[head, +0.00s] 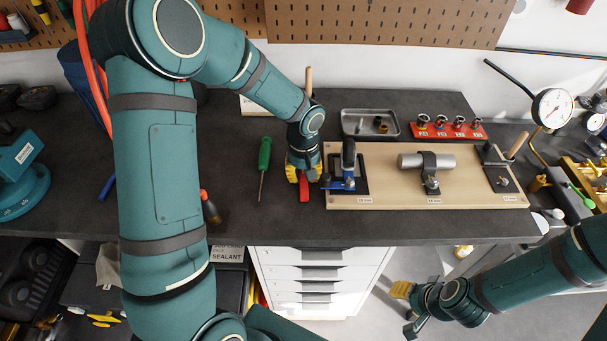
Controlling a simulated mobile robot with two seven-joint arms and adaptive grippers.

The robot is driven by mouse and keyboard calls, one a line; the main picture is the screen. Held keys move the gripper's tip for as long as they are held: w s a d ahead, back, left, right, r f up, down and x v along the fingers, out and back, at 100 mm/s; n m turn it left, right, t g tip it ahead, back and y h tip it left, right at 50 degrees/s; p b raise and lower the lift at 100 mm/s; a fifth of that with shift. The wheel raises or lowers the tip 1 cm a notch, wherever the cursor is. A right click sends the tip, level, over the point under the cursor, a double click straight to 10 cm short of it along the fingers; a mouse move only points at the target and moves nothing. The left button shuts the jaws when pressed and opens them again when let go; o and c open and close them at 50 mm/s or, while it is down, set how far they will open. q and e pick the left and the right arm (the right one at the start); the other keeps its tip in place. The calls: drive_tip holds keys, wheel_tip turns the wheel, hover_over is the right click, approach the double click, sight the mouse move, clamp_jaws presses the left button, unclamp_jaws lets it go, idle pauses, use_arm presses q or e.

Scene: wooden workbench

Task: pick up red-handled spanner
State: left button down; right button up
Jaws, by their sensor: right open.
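The red-handled spanner (304,190) lies on the dark workbench, left of the wooden fixture board. Only part of its red handle shows; the rest is hidden under my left gripper. My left gripper (304,173) points down over it, its yellow fingertips on either side of the red handle. I cannot tell whether the fingers touch the handle. My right gripper (405,309) is open and empty, in front of the bench, at the lower right.
A green-handled screwdriver (264,160) lies left of my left gripper. The wooden board (390,198) with clamps and a metal cylinder (427,161) is close on its right. A metal tray (370,123) and a red socket holder (445,132) sit behind.

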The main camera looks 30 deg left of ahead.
sight(303, 175)
idle(0.4)
use_arm(q)
wheel_tip(303, 175, up, 10)
drive_tip(key=shift+r+p, duration=0.1)
drive_tip(key=shift+p, duration=0.4)
idle(0.6)
